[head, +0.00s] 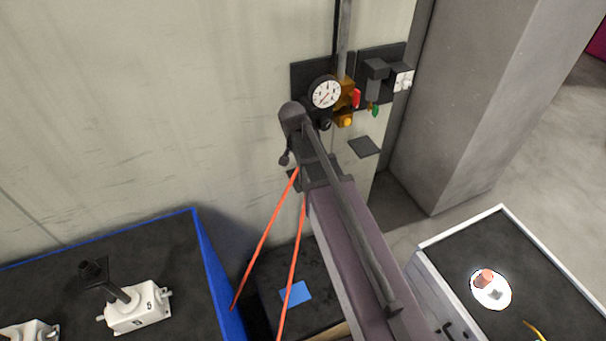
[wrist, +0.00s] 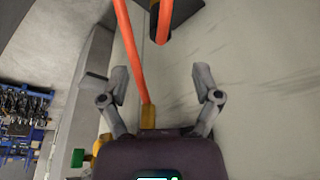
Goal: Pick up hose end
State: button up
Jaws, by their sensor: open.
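In the wrist view, one orange hose (wrist: 133,50) runs down to a brass-coloured fitting (wrist: 148,117), near my left finger. A second orange length (wrist: 165,18) meets a dark part at the top. My gripper (wrist: 160,75) is open, with its two grey fingers spread apart and nothing between their tips. The head view does not show the fingers clearly. I cannot tell which end is the loose hose end.
A round pressure gauge (head: 325,93) and brass valve parts with a red handle (head: 357,98) sit on the wall. A blue-edged bench (head: 197,240) holds white screw jacks (head: 138,308). A white-rimmed cart (head: 462,232) stands at right. A concrete pillar (head: 480,100) rises behind.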

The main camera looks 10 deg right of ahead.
jog(key=shift+b+x, duration=2.8)
jog(key=shift+x, duration=0.45)
jog(key=shift+f, duration=0.15)
jog(key=b+x, duration=0.3)
jog(key=shift+s+a, duration=0.1)
jog(key=shift+a, duration=0.05)
jog(key=shift+b+x, duration=1)
jog(key=shift+b, duration=0.05)
grip_shut()
